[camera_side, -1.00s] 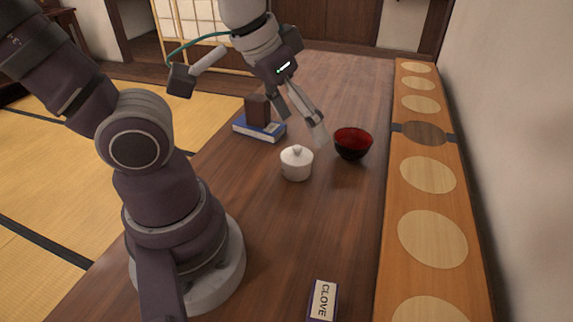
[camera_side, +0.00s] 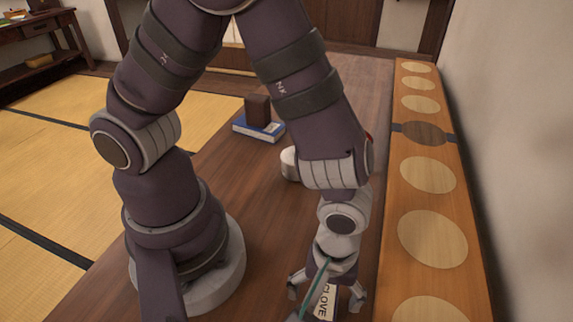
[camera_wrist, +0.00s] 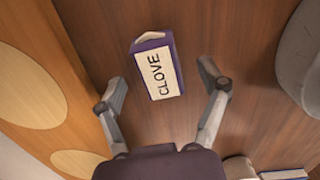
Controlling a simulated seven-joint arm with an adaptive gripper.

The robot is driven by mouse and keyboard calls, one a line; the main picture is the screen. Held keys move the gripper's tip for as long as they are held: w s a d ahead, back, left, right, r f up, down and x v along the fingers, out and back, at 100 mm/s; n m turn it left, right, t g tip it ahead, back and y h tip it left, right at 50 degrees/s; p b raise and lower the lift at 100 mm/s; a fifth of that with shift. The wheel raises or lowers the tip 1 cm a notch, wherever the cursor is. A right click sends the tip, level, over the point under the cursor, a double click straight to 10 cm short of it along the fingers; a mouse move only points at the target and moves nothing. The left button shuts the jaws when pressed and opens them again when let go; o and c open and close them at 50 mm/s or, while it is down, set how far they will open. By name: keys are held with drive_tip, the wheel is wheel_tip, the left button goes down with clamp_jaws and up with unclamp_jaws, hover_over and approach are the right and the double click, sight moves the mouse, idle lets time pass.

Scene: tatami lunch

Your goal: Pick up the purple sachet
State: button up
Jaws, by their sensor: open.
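The purple sachet (camera_wrist: 157,68) has a white label reading CLOVE and lies on the wooden table. In the side view the sachet (camera_side: 329,303) is partly hidden by my gripper. My gripper (camera_wrist: 162,84) is open, with one finger on each side of the sachet's near end in the wrist view. The fingers look apart from it, and nothing is held. In the side view my gripper (camera_side: 328,298) is over the sachet near the bottom edge; its exact height above the table is unclear.
A wooden board with pale circles (camera_side: 389,220) runs along the right. A white pot (camera_side: 289,164) is partly hidden behind my arm. A blue book (camera_side: 243,129) with a brown block (camera_side: 257,110) lies farther back. Table around the sachet is clear.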

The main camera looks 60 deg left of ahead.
drive_tip(key=shift+f, duration=0.7)
drive_tip(key=c, duration=0.9)
drive_tip(key=shift+r, duration=0.1)
drive_tip(key=shift+c, duration=0.2)
